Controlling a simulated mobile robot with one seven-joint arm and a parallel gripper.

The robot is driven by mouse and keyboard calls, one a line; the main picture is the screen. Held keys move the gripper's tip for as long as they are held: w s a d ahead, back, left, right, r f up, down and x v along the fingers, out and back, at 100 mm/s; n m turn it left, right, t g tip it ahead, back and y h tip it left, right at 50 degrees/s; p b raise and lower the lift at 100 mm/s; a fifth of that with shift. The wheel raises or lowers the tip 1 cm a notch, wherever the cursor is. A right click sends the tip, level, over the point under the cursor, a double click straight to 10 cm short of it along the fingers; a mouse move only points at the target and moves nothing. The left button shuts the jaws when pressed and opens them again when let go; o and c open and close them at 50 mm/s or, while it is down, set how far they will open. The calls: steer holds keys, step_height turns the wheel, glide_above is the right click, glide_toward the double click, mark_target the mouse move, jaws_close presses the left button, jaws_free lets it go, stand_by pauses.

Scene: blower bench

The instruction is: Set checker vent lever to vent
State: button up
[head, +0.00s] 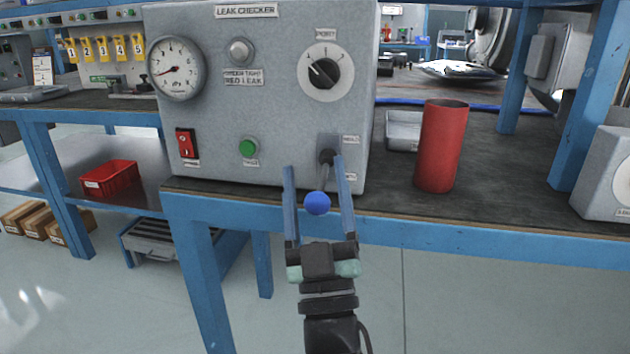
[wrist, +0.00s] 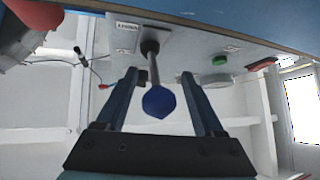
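The grey leak checker (head: 225,110) stands on the bench. Its vent lever, a thin rod with a blue ball knob (head: 317,203), comes out of a plate at the panel's lower right. In the head view the lever sticks out toward me and downward; small labels sit above and below at its right, too small to read surely. My gripper (head: 314,163) is open, with one finger on each side of the lever. In the wrist view the blue knob (wrist: 158,102) also sits between the spread fingers, with visible gaps on both sides.
The panel carries a gauge (head: 175,69), a rotary port knob (head: 325,73), a green button (head: 249,148) and a red switch (head: 186,143). A red cylinder (head: 440,146) stands on the bench right of the checker.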

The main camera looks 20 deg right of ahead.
steer(key=p+v, duration=0.2)
steer(key=v, duration=1.1)
stand_by(0.4)
steer(key=w+a+r+m+t+y+p, duration=0.1)
steer(key=a+r+p, duration=0.2)
steer(key=r, duration=0.9)
steer(key=w+a+r+m+p, duration=0.1)
steer(key=w+a+r+p, duration=0.15)
steer(key=r, duration=0.95)
steer(key=s+a+r+y+p, duration=0.2)
steer(key=s+a+r, duration=0.1)
steer(key=r, duration=0.4)
steer(key=s+a+r+y+p, duration=0.2)
steer(key=s+a+r, duration=0.1)
steer(key=r, duration=0.4)
steer(key=s+a+r+y+p, duration=0.1)
steer(key=s+a+r+p, duration=0.15)
steer(key=r, duration=0.45)
step_height(320, 180, up, 36)
steer(key=p, duration=3.5)
steer(key=shift+w+a+f+n+t, duration=0.2)
steer(key=shift+n+t, duration=0.1)
steer(key=shift+n, duration=0.1)
